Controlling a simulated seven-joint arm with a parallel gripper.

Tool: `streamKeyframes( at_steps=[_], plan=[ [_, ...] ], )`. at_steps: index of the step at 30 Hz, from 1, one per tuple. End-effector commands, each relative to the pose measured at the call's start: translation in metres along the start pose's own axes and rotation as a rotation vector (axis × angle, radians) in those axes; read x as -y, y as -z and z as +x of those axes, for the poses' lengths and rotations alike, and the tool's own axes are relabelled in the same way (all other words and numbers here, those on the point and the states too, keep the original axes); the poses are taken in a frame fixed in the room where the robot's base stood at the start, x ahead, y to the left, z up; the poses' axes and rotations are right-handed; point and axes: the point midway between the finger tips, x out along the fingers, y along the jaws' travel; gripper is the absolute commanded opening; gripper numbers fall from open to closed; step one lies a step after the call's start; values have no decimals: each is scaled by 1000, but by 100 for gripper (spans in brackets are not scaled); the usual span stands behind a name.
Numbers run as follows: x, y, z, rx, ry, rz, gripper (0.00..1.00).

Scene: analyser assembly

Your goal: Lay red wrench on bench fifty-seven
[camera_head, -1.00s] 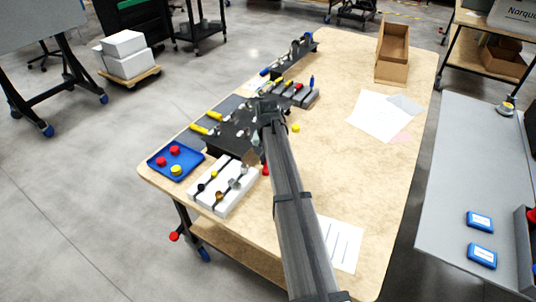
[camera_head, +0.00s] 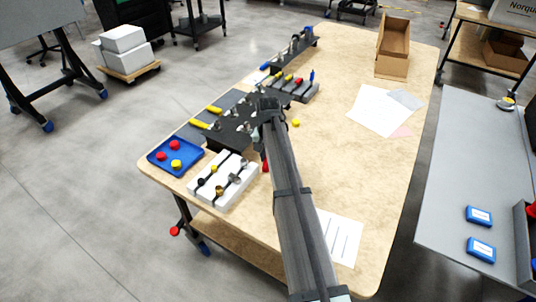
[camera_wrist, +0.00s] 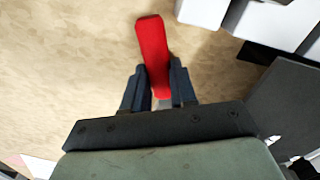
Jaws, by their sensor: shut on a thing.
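The red wrench shows in the wrist view as a red bar (camera_wrist: 153,45), its near part between the two dark fingers of my gripper (camera_wrist: 159,88). My gripper is shut on it, above a tan surface. In the head view only a small red piece (camera_head: 265,166) shows beside my arm, right of the white block; my arm hides most of the gripper there. The wood-topped bench (camera_head: 345,185) lies under my arm. No bench number is readable.
A white block with small fittings (camera_head: 232,187), a blue tray with red and yellow caps (camera_head: 156,166) and a dark fixture (camera_head: 228,136) crowd the bench's left side. Papers (camera_head: 376,113) and a cardboard box (camera_head: 391,67) lie further right. The middle right is bare.

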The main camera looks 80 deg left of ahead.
Motion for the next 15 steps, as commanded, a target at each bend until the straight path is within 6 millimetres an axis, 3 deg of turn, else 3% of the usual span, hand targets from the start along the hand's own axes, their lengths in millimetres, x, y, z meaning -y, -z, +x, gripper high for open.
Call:
streamKeyframes(
  at_steps=[5, 6, 15],
  plan=[
    [0, 0, 3, 0, 0, 0, 0],
    [0, 0, 3, 0, 0, 0, 28],
    [0, 0, 3, 0, 0, 0, 56]
  ],
)
